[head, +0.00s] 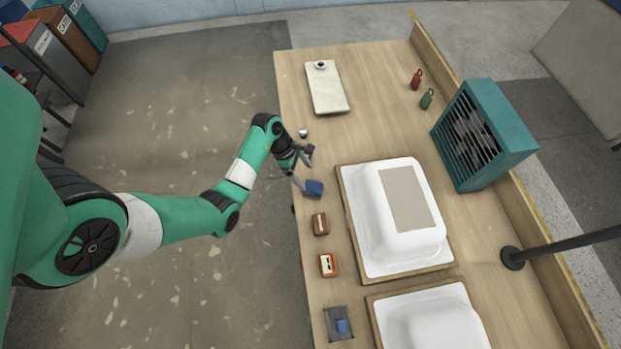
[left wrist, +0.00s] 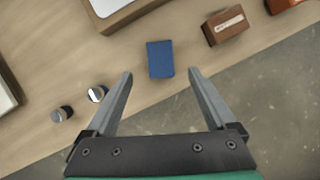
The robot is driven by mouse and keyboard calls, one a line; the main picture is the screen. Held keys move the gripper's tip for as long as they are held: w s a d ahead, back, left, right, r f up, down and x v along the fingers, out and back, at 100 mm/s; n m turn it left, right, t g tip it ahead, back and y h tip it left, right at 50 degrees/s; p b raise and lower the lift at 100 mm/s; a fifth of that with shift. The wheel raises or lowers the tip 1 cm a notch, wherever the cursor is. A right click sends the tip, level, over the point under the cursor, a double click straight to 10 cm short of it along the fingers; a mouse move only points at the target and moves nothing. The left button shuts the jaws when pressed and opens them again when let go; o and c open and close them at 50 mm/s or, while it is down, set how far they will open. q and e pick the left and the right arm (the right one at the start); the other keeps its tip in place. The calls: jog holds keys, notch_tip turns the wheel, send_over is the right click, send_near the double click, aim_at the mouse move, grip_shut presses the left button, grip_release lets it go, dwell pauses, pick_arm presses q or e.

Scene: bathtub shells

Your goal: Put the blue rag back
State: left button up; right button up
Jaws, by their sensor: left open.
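A small blue folded block, which looks like the blue rag (head: 315,188), lies on the wooden table near its left edge. In the left wrist view the blue rag (left wrist: 160,59) is a flat dark-blue rectangle just beyond and between the fingertips. My left gripper (head: 307,171) is open and empty, close to the rag; its spread fingers also show in the left wrist view (left wrist: 160,75). My right gripper is not in view.
A brown box (head: 320,224) and an orange-red box (head: 328,265) stand in line below the rag. White tub shells (head: 390,240) on wooden boards lie to the right. Small metal cups (left wrist: 97,93) sit left of the fingers in the wrist view.

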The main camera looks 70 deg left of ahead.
pick_arm(q)
jog(key=v, duration=0.3)
jog(key=shift+r, duration=0.1)
